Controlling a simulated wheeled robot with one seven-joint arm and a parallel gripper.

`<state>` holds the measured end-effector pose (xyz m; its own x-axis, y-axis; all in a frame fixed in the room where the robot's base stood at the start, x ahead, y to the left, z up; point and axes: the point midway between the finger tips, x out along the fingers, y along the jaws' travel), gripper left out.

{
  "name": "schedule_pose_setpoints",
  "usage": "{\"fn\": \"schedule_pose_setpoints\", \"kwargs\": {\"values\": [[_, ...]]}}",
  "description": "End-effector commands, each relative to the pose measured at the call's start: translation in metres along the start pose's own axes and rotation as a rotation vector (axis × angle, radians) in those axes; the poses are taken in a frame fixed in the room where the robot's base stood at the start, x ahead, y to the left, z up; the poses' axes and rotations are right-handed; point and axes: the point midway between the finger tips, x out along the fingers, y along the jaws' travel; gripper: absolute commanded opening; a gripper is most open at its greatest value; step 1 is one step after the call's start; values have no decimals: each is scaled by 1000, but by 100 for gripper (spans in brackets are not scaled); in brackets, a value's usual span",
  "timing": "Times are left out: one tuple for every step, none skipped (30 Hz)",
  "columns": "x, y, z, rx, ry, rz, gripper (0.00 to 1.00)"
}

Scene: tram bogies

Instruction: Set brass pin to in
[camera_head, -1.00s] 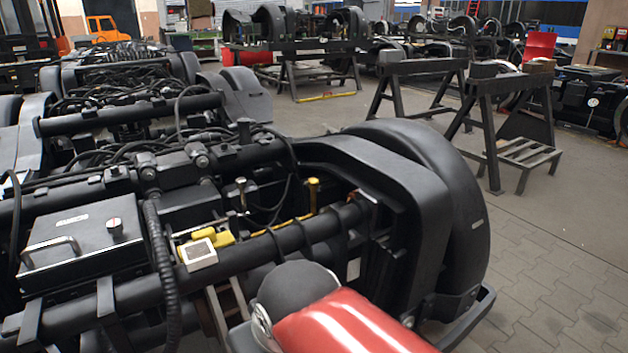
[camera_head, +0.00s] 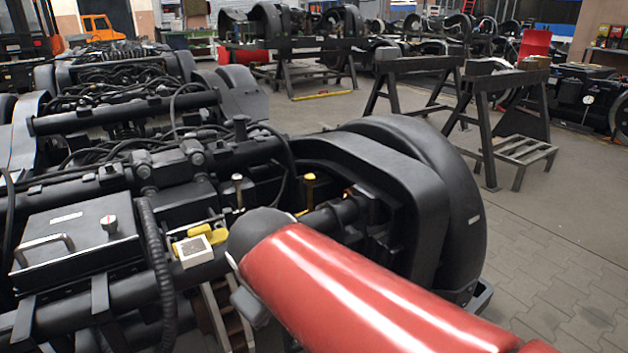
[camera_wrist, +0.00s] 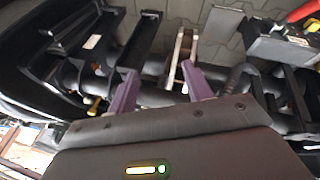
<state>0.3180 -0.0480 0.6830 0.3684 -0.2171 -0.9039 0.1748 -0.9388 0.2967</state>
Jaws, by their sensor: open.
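A golden, brass-coloured pin (camera_head: 309,187) stands upright among the dark tubes of the near bogie (camera_head: 400,170), just left of its curved black fender. A paler-headed pin (camera_head: 238,188) stands to its left; I cannot tell for sure which is the task's pin. My red arm crosses in front of the bogie and hides what lies below the golden pin. My gripper is out of sight in the head view. In the wrist view my gripper (camera_wrist: 158,68) shows two purple fingers spread apart, empty, over the bogie's tubes.
A yellow object (camera_head: 210,235) and a small white-topped box (camera_head: 192,251) lie on the front tube. A black box with a handle (camera_head: 75,235) is at left. Trestles (camera_head: 490,110) stand behind on open floor. A slatted ladder-like piece (camera_wrist: 180,55) shows beyond the fingers.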

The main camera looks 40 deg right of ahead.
Motion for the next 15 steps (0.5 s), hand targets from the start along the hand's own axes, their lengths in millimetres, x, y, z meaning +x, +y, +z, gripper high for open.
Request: {"fn": "schedule_pose_setpoints", "kwargs": {"values": [[11,15,-9,-74,-47,48,50],[15,25,-14,-123,-76,79,50],[20,38,-22,-188,-112,119,50],[24,48,-27,-236,-142,148,50],[28,58,-33,-284,-172,175,50],[34,72,-41,-348,-211,212,50],[38,82,-46,-395,-243,239,50],[43,92,-53,-442,-275,265,50],[49,105,-61,-505,-318,299,50],[53,115,-67,-552,-352,324,50],[58,125,-74,-599,-386,348,50],[65,137,-83,-661,-433,378,50],[70,147,-89,-708,-469,401,50],[75,156,-96,-753,-505,423,50],[82,168,-105,-813,-555,452,50]]}}
